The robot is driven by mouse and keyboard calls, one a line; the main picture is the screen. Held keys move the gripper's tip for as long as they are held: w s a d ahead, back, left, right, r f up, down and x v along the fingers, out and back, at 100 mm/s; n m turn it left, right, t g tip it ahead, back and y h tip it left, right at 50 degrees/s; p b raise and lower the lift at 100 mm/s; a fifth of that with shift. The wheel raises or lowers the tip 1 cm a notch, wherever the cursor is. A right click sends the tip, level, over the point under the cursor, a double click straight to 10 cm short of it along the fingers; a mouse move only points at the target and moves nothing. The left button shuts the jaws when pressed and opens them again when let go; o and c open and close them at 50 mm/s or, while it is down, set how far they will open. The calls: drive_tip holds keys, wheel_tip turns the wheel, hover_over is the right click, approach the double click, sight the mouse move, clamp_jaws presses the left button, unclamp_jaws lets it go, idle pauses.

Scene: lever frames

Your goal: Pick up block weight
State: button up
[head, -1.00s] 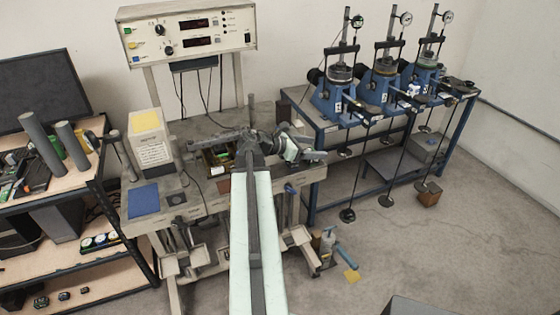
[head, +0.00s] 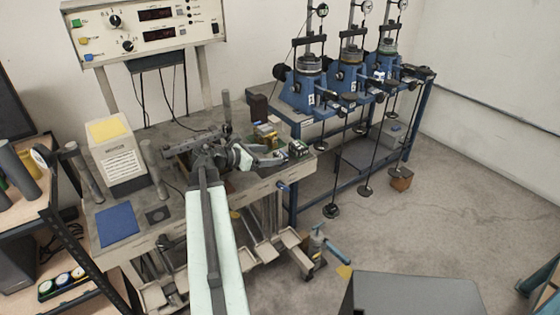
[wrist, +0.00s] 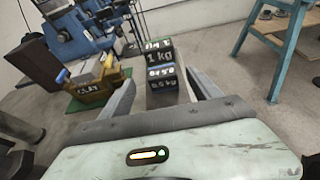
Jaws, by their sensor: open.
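The block weight (wrist: 160,58) is a dark block with a "1 kg" label, directly ahead of my gripper in the wrist view. A nearer block face labelled 0.5 kg (wrist: 162,86) sits in front of it; I cannot tell whether they are separate blocks. In the head view the dark block weight (head: 298,149) is at the right end of the bench top. My gripper (wrist: 160,92) is open, with one finger on each side of the labelled blocks. In the head view my gripper (head: 272,157) is just left of them. Contact cannot be made out.
The bench (head: 150,240) also bears a blue mat (head: 117,225) and a white box (head: 117,160). Blue test machines (head: 308,92) stand on the table at right.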

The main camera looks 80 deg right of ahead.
sight(279, 154)
drive_tip(key=b+x, duration=0.1)
drive_tip(key=x, duration=0.5)
drive_tip(key=shift+a+f+b, duration=0.1)
drive_tip(key=shift+a+b, duration=0.05)
drive_tip(key=shift+b, duration=0.25)
clamp_jaws()
